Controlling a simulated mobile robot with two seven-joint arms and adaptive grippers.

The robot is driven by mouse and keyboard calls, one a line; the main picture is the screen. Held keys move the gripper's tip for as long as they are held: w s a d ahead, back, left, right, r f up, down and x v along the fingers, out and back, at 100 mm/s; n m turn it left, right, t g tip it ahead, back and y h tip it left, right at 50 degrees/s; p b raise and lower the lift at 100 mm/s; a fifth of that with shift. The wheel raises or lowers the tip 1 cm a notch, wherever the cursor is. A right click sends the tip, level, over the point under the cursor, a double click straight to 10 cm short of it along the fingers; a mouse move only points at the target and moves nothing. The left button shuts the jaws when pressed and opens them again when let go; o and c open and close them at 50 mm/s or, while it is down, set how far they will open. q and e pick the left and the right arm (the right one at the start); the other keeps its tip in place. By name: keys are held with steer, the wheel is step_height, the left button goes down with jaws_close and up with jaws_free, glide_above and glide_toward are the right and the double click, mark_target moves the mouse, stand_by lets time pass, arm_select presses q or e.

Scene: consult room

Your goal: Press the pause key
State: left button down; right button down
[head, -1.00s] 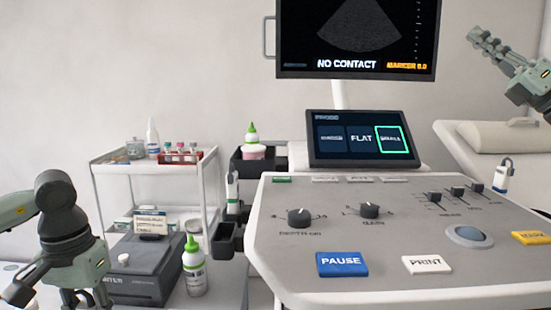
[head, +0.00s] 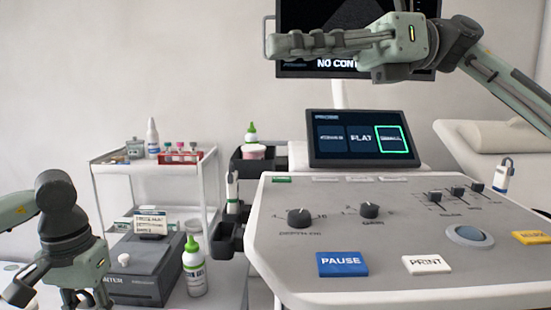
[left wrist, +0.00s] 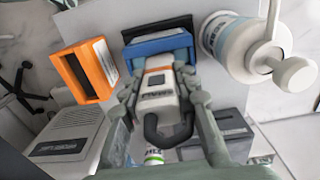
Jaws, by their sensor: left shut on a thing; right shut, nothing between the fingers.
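The blue PAUSE key (head: 342,264) sits at the front left of the grey console panel (head: 400,240). The white PRINT key (head: 427,265) is to its right. My right gripper (head: 273,46) is shut and empty. It points left, high above the panel, in front of the upper monitor, well apart from the PAUSE key. My left gripper (head: 75,298) is low at the left, its fingers partly cut off by the picture's bottom edge. In the left wrist view it is shut on a pale labelled handheld device (left wrist: 158,92) with a dark loop at its near end.
Knobs, sliders and a trackball (head: 469,236) stand on the panel. A small touchscreen (head: 361,138) stands behind it; the upper monitor (head: 290,60) reads NO CONT, the rest covered. A trolley (head: 150,163) with bottles is at the left. Space above the PAUSE key is clear.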

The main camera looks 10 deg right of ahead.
step_height(320, 180, down, 8)
steer(key=s+a+n+h, duration=0.1)
steer(key=s+a+h, duration=0.15)
steer(key=h, duration=0.35)
steer(key=m+t+h, duration=0.2)
steer(key=h, duration=0.9)
glide_toward(342, 261)
steer(key=shift+f, duration=2.9)
steer(key=shift+f, duration=0.9)
steer(key=shift+r, duration=3.5)
